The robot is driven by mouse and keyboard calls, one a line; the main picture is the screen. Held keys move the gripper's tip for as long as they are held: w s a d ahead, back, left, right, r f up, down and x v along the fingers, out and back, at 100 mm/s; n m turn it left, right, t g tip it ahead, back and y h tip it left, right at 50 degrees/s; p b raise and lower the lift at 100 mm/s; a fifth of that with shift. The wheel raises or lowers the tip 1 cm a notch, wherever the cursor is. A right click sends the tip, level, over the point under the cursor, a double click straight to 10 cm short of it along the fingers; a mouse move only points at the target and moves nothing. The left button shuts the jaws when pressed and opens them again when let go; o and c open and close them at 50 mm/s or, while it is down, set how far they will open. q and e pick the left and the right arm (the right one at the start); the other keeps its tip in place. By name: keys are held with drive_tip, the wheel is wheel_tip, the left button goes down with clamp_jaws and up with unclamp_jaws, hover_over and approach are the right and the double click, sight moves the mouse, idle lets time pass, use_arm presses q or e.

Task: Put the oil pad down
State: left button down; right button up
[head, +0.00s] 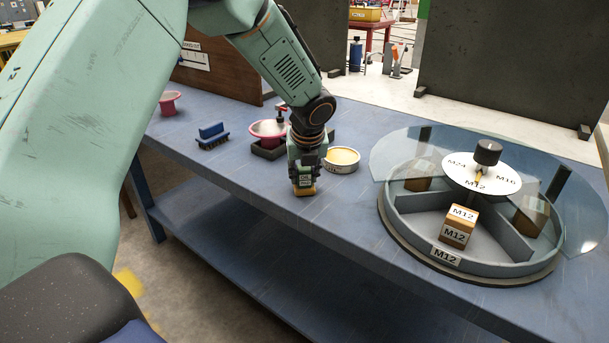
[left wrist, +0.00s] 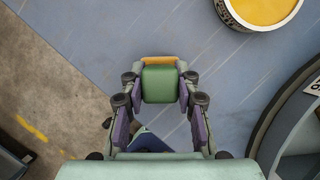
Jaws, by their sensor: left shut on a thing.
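My left gripper (head: 304,176) is shut on the oil pad, a small block with a green body and a yellow-orange face. In the head view the pad (head: 305,190) shows just below the fingers, over the blue bench near its front edge. In the left wrist view the pad (left wrist: 159,84) sits between the two fingertips. I cannot tell whether its underside touches the bench. A round tin (head: 342,159) with a yellow inside stands just behind and right of the gripper; the tin is also in the left wrist view (left wrist: 262,10). My right gripper is not in view.
A round carousel (head: 445,256) with a glass cover and M12-labelled blocks fills the bench's right. A red flanged spool (head: 268,129) in a dark cradle, a blue brush (head: 213,136) and a pink dish (head: 170,102) stand left. Bench between gripper and carousel is clear.

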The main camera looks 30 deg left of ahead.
use_arm(q)
drive_tip(key=shift+w+a, duration=0.1)
drive_tip(key=c, duration=1.4)
unclamp_jaws()
drive_tip(key=o, duration=0.4)
drive_tip(key=p+v, duration=0.3)
drive_tip(key=v, duration=0.9)
